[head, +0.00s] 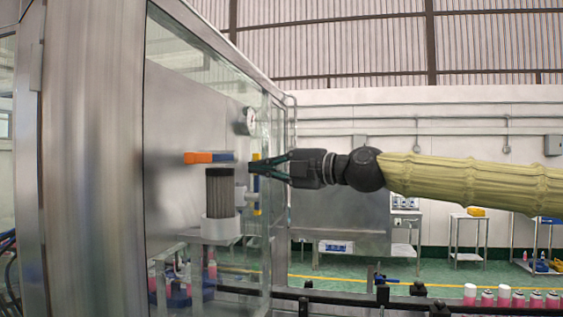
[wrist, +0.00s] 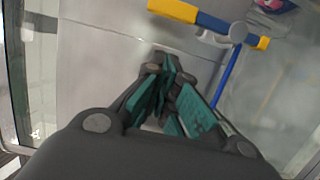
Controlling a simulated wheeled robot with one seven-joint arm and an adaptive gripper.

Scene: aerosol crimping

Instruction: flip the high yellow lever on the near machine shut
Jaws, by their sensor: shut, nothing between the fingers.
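A lever with a yellow handle (wrist: 174,10), a blue middle and a short yellow end (wrist: 262,43) lies across the top of the wrist view, slightly tilted. It meets a grey round pivot (wrist: 238,32). In the head view a roughly level bar with an orange handle (head: 198,158) and blue end sits on the near machine (head: 60,180); it looks like the same lever, but I cannot be sure. My gripper (head: 255,166) is shut and empty, just right of that bar. In the wrist view the closed green fingers (wrist: 170,68) are below the lever, apparently apart from it.
A gauge (head: 250,121) is above my gripper. A dark ribbed cylinder (head: 220,188) stands below the bar. A blue rod (wrist: 228,80) runs down from the pivot. Glass panels and a metal frame surround the machine. Pink cans (head: 487,299) line the conveyor at the lower right.

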